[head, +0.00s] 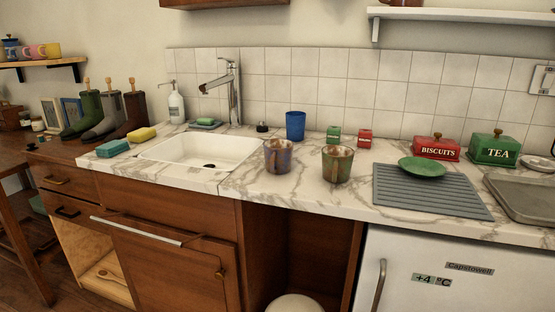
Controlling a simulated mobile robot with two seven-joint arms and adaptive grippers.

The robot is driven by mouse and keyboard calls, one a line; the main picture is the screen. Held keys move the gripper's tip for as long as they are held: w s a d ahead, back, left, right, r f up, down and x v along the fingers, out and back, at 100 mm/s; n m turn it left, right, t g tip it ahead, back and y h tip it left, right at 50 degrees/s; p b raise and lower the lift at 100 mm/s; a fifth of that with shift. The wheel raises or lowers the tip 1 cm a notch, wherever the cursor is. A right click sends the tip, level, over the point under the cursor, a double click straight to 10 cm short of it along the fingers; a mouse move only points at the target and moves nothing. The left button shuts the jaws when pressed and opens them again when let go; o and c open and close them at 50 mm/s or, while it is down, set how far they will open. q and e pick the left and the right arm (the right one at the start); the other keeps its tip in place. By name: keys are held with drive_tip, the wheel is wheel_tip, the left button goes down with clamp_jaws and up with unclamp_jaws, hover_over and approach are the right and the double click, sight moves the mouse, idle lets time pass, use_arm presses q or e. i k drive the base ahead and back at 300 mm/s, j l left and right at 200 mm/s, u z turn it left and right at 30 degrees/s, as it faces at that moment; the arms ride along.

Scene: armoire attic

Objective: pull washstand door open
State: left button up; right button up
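The washstand (222,222) is a dark brown wooden cabinet under a marble-patterned counter with a white sink (200,150). Its brown door (165,272) is on the front below the sink, with a small brass knob (220,274) near its right edge. A pale horizontal bar (135,232) runs across the top of the door. I cannot tell whether the door is fully closed. To the left of the door, an open compartment shows a light wood interior with a wooden utensil (112,279). Neither of my grippers is in view.
Right of the door is an open recess with a white round object (295,307), then a white fridge (455,275). Drawers with dark handles (67,212) are at the left.

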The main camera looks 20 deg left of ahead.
sight(203, 275)
drive_tip(key=u, duration=1.35)
